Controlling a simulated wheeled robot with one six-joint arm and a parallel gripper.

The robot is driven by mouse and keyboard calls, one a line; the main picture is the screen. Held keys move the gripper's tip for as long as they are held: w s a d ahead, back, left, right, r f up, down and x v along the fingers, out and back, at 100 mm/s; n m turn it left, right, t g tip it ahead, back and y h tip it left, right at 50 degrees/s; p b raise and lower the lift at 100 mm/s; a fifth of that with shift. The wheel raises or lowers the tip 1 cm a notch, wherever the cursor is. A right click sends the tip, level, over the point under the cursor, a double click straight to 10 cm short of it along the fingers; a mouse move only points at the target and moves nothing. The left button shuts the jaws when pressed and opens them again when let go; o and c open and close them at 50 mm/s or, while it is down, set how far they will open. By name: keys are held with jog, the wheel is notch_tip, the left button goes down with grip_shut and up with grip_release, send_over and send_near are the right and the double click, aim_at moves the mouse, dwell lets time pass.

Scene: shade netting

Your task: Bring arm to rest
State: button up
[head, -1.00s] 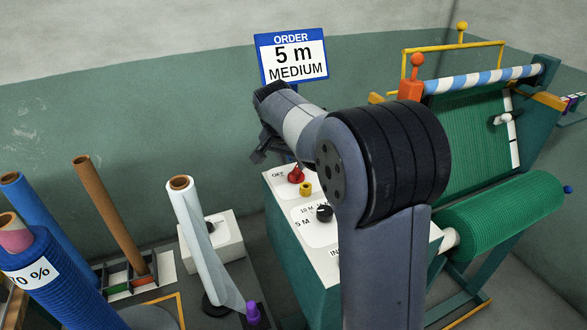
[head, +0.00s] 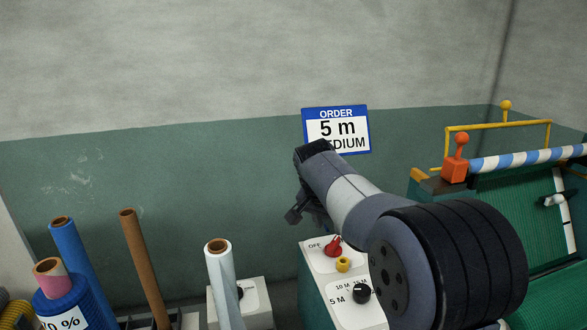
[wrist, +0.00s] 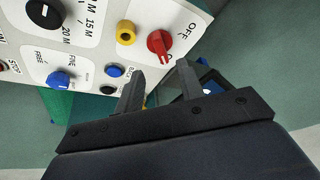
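My gripper (wrist: 160,72) shows in the wrist view with its two fingers apart and nothing between them. It points toward the control panel (wrist: 85,35), apart from the red knob (wrist: 160,42) and the yellow button (wrist: 126,32). In the head view my gripper (head: 295,213) is small and partly hidden by my wrist. My arm is raised and reaches away over the left side of the panel box (head: 313,282), in front of the wall.
The order sign (head: 337,128) is behind my arm, partly covered. The netting machine (head: 530,215) with its orange handle (head: 455,160) stands right. A white film roll (head: 222,285), a brown tube (head: 145,265) and blue rolls (head: 78,255) stand left. Open wall lies above.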

aim_at(335, 244)
jog(key=p+x, duration=0.1)
jog(key=x, duration=0.8)
jog(key=b+v, duration=0.1)
jog(key=v, duration=0.9)
jog(key=p+x, duration=0.1)
jog(key=x, duration=0.9)
jog(key=shift+f, duration=0.2)
jog(key=shift+r+n, duration=0.25)
jog(key=shift+n, duration=0.15)
jog(key=shift+s+d+n+y, duration=0.1)
jog(key=shift+n+y, duration=0.2)
jog(key=shift+d+n+t+y+p, duration=0.15)
jog(key=shift+n+y+p, duration=0.3)
jog(key=shift+n, duration=0.65)
jog(key=shift+d+n+t+y+p, duration=0.15)
jog(key=shift+n+y+p, duration=0.3)
jog(key=shift+n, duration=0.65)
